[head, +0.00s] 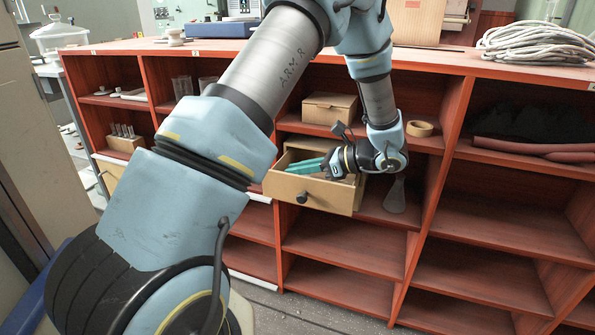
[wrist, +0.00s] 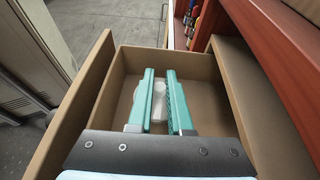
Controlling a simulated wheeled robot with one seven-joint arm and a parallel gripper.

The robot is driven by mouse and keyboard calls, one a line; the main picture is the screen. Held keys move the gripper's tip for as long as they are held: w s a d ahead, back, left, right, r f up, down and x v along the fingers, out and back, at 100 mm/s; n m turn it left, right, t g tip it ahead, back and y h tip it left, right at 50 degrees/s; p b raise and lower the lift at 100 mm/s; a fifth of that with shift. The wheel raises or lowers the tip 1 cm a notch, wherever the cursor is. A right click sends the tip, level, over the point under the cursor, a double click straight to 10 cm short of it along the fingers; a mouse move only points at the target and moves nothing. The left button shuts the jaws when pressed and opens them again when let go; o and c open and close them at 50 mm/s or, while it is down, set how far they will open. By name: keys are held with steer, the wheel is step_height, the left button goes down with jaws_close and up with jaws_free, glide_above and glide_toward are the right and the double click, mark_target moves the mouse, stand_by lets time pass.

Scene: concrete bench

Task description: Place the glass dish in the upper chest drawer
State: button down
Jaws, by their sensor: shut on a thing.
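The open drawer (head: 310,195) is light brown with a dark round knob and sticks out of a small chest in the red shelf unit. I cannot tell from its front what lies below it. My gripper (head: 303,165) reaches into the drawer from above, its teal fingers at the drawer's opening. In the wrist view the fingers (wrist: 161,80) are inside the drawer walls (wrist: 240,100), shut on a pale, clear thing, the glass dish (wrist: 157,103). The fingers hide most of the dish. I cannot tell whether it touches the drawer floor.
A cardboard box (head: 329,107) and a tape roll (head: 419,128) sit on the shelf above. Coiled rope (head: 535,42) lies on the unit's top. The lower shelves (head: 345,235) look empty.

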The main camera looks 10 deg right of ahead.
steer(key=shift+f, duration=0.1)
steer(key=c, duration=0.8)
jaws_free()
steer(key=shift+c, duration=0.2)
steer(key=shift+r, duration=0.2)
steer(key=p+v, duration=0.1)
steer(key=v, duration=0.6)
steer(key=shift+s+d, duration=0.2)
